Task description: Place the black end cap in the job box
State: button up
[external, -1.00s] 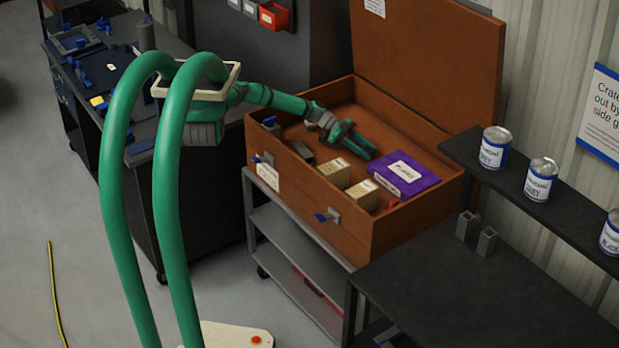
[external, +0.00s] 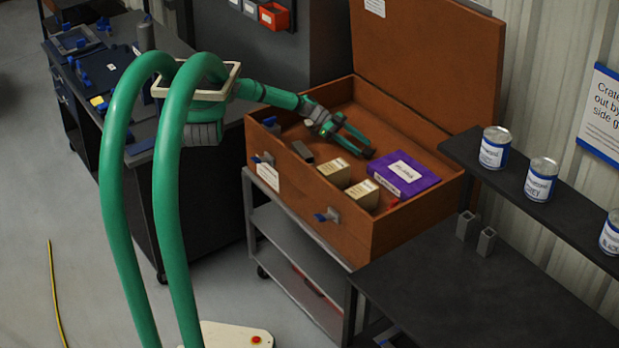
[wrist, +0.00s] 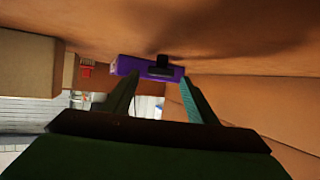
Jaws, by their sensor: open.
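The job box (external: 350,240) is a brown open chest with its lid raised. My gripper (external: 369,148) is inside it, low over the floor, with its fingers spread. A small dark piece (external: 367,153), which looks like the black end cap, is at the fingertips in the external view. In the wrist view the black end cap (wrist: 160,66) rests on the box floor, in front of the purple box and between the open fingers (wrist: 158,82). A gap shows on both sides of it.
Inside the job box are a purple box (external: 402,176), two tan cartons (external: 334,172) (external: 362,193) and a dark grey block (external: 303,152). A dark bench (external: 480,290) stands at right, under a shelf with cans (external: 541,180). A blue-fitted workbench (external: 125,90) is at left.

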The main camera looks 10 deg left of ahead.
jog(key=v, duration=0.8)
